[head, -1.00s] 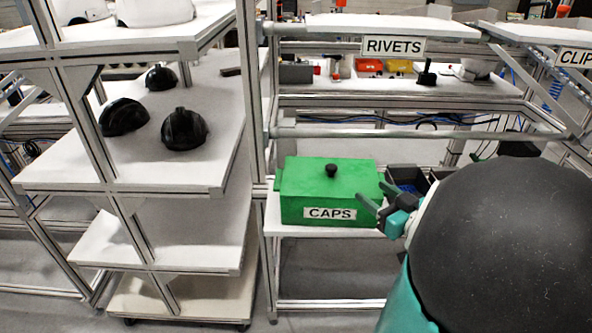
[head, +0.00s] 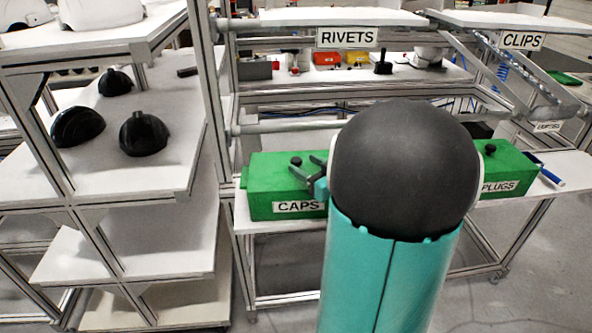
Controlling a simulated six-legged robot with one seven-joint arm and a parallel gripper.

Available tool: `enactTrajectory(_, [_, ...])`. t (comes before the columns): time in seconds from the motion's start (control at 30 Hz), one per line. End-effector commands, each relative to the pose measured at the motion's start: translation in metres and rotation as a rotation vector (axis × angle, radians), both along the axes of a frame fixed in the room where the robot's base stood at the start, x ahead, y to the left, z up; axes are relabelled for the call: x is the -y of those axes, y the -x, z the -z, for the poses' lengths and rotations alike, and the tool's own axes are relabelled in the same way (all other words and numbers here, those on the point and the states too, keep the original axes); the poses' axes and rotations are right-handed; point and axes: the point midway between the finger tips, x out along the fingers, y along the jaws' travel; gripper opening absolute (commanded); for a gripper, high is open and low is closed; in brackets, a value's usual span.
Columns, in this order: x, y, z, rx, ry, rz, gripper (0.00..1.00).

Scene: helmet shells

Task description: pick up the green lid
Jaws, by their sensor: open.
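A green box labelled CAPS (head: 262,208) stands on a low white shelf, with a green lid (head: 268,166) on top. The lid has a black knob (head: 296,161). My gripper (head: 303,166) is open, its two grey fingers pointing left toward the knob. In the picture it overlaps the right part of the lid; I cannot tell whether it touches. Nothing is seen between the fingers. My arm hides the right end of this box. A second green box labelled PLUGS (head: 500,184), also with a black knob (head: 490,149) on its green lid, shows at right.
A white rack with black helmet shells (head: 143,134) stands at left. Above the boxes, a shelf labelled RIVETS (head: 347,38) and a rail (head: 290,128) run across. A CLIPS shelf (head: 522,40) is at upper right. A blue-handled tool (head: 548,175) lies right of PLUGS.

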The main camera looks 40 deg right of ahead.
Motion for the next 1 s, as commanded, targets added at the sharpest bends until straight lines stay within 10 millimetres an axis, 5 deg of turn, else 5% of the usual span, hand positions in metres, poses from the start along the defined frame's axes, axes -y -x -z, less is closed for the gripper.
enactTrajectory(0.2, [-0.001, -0.027, 0.002, 0.0, 0.001, -0.001, 0.54])
enactTrajectory(0.43, [-0.001, -0.028, 0.001, 0.0, 0.001, 0.0, 0.54])
enactTrajectory(0.7, [-0.001, -0.028, 0.001, 0.0, 0.0, 0.0, 0.04])
enactTrajectory(1.0, [-0.001, -0.028, -0.001, 0.001, 0.001, -0.001, 0.04])
